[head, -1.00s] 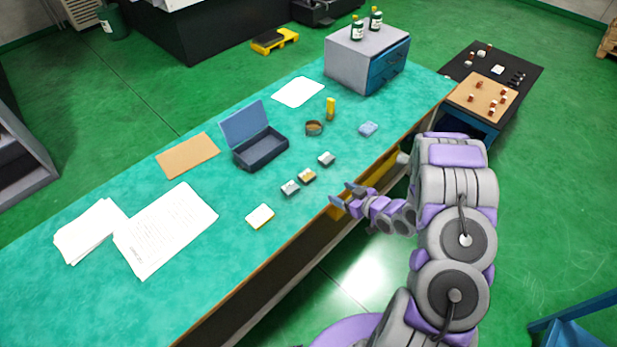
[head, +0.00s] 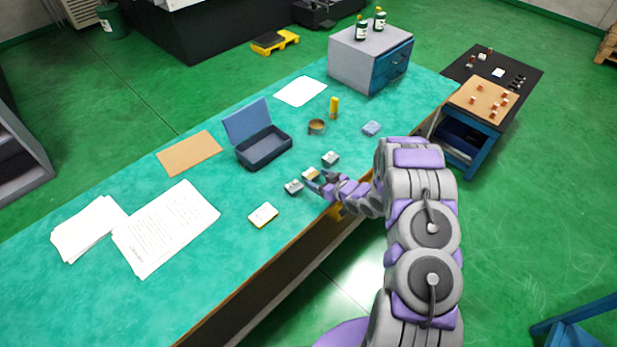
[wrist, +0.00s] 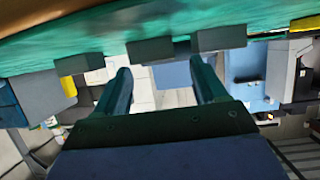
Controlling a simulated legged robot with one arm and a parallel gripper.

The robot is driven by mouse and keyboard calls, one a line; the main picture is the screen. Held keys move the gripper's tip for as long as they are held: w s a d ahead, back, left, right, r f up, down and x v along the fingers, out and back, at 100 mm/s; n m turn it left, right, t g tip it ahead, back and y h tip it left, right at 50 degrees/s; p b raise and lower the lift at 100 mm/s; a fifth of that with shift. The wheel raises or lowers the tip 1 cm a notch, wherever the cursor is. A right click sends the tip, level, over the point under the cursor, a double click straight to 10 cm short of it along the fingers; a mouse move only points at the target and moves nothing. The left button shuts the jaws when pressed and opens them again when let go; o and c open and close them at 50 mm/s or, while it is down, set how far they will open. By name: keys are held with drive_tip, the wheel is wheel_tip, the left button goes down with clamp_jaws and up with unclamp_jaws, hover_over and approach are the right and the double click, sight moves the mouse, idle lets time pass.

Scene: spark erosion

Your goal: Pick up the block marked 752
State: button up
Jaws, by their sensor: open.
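Three small blocks lie in a row near the bench's front edge in the head view: a grey block (head: 293,187), a yellow-and-grey block (head: 311,174) and another grey block (head: 330,158). Their markings are too small to read, so I cannot tell which is 752. My gripper (head: 320,182) is open beside the middle block, partly hiding it. Nothing is between the fingers.
An open blue-grey box (head: 265,150) stands behind the blocks. A yellow-edged pad (head: 263,215) lies to their left and a blue block (head: 371,129) to their right. A round tin (head: 316,127) and yellow piece (head: 334,107) stand farther back. Papers (head: 165,228) cover the left.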

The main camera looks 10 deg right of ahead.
sight(312, 176)
drive_tip(key=w, duration=0.1)
drive_tip(key=w+f, duration=0.1)
drive_tip(key=w+f+b, duration=0.1)
drive_tip(key=shift+w+a, duration=0.15)
drive_tip(key=shift+a, duration=0.1)
drive_tip(key=shift+a+r, duration=0.1)
drive_tip(key=shift+r, duration=0.1)
drive_tip(key=shift+a, duration=0.35)
drive_tip(key=c, duration=0.4)
drive_tip(key=shift+d, duration=0.3)
drive_tip(key=c, duration=0.8)
drive_tip(key=shift+a, duration=0.1)
